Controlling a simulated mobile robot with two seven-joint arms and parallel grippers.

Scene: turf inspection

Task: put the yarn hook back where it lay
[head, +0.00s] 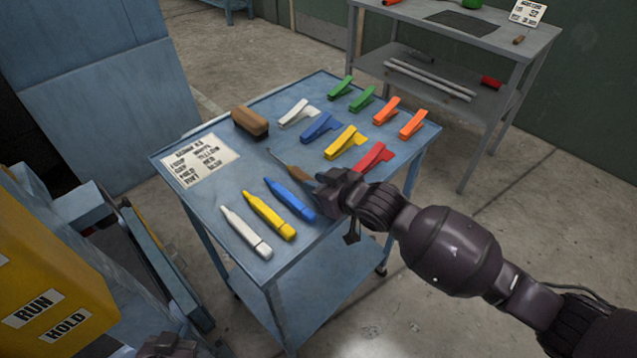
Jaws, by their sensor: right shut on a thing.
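The yarn hook (298,172) has a thin dark metal shaft and a wooden handle. It is over the middle of the blue table (240,183), its shaft pointing up and left. My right gripper (326,184) is shut on its handle end, low at the table's right side. The fingers hide the end of the handle, and I cannot tell whether the hook touches the tabletop. My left gripper (168,346) shows only partly at the bottom edge, away from the table; its fingers are unclear.
A brush (250,122) and a printed card (200,160) lie at the left. Several coloured clips, such as the red one (374,158), fill the back and right. White (245,232), yellow (269,214) and blue (290,199) markers lie in front. A grey bench (440,65) stands behind.

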